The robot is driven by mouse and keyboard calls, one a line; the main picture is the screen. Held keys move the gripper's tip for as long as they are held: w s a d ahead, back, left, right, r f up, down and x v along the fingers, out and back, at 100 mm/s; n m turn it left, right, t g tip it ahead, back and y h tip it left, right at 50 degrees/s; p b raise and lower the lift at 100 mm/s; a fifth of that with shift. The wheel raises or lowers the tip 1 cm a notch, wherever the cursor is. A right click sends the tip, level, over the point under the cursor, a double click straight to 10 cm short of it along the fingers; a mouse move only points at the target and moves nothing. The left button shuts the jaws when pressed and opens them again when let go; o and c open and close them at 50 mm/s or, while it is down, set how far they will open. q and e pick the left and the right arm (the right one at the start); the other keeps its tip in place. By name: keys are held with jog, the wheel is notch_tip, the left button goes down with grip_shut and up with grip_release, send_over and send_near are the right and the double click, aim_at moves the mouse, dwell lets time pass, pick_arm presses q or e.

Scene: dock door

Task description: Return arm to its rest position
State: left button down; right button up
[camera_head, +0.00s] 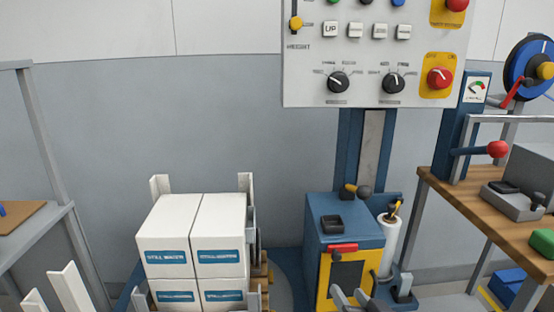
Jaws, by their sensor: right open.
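My right gripper (351,296) shows at the bottom edge, right of centre, with its two grey fingers apart and nothing between them. It appears in front of the yellow-framed panel of a blue machine base (343,230); whether it touches the panel cannot be told. Most of the right arm is outside the view. I cannot make out my left gripper in this view.
White labelled boxes (193,235) are stacked between pale upright posts at lower left of centre. A control panel (375,55) with knobs and buttons stands above the blue base. A wooden workbench (465,202) stands right. Pale uprights (70,287) show at lower left.

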jog(key=s+d+f+g, duration=0.2)
jog(key=s+g, duration=0.1)
jog(key=s, duration=0.3)
jog(key=s+d+f+g+y, duration=0.1)
jog(key=s+d+g, duration=0.15)
jog(key=s, duration=0.35)
jog(key=s+d+f+g, duration=0.1)
jog(key=s+f+g, duration=0.1)
jog(key=s+g, duration=0.35)
notch_tip(320, 180, up, 26)
jog(key=t+p, duration=0.1)
jog(key=p, duration=2.4)
jog(key=shift+s+f+n, duration=0.25)
jog(key=shift+s+n, duration=0.15)
jog(key=shift+a, duration=0.1)
